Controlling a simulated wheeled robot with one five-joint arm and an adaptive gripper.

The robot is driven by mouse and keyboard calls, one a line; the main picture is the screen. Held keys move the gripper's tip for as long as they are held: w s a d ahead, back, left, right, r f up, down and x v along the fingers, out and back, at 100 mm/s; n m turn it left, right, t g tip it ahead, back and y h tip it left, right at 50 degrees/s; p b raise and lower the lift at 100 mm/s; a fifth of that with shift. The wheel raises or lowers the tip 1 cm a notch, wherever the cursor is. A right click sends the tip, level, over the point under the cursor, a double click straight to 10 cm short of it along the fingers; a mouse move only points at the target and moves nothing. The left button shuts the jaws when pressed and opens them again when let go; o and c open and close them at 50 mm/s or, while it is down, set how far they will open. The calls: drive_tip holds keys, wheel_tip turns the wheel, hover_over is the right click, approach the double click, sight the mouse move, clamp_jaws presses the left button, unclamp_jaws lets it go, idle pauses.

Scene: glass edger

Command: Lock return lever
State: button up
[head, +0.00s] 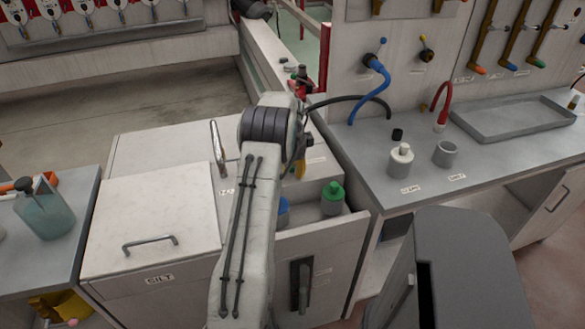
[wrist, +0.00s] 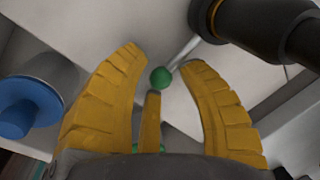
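In the wrist view my gripper (wrist: 163,60) is open, its two yellow fingers spread apart. A round green knob (wrist: 160,77) shows between the fingertips, on the end of a thin metal rod (wrist: 183,50). The rod runs to a dark cylindrical body (wrist: 265,25) at upper right. The fingers do not visibly close on the knob; its depth relative to them is unclear. A narrow yellow bar (wrist: 152,122) lies between the fingers below the knob. In the head view my arm hides the knob, and only a bit of yellow (head: 300,169) shows beside the arm.
A green-capped container (head: 333,199) and a blue one (head: 283,211) stand in the recess below my arm. The blue cap (wrist: 28,105) shows at left in the wrist view. A lidded cabinet (head: 150,220) is left; a grey bench (head: 400,150) with hoses is right.

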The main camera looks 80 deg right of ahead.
drive_tip(key=shift+o, duration=0.7)
drive_tip(key=shift+r, duration=0.1)
drive_tip(key=shift+r, duration=0.15)
drive_tip(key=r, duration=0.3)
drive_tip(key=a+r, duration=0.1)
drive_tip(key=r, duration=0.3)
drive_tip(key=a+r, duration=0.1)
drive_tip(key=r, duration=0.3)
drive_tip(key=shift+s+a+r, duration=0.1)
drive_tip(key=shift+r, duration=0.1)
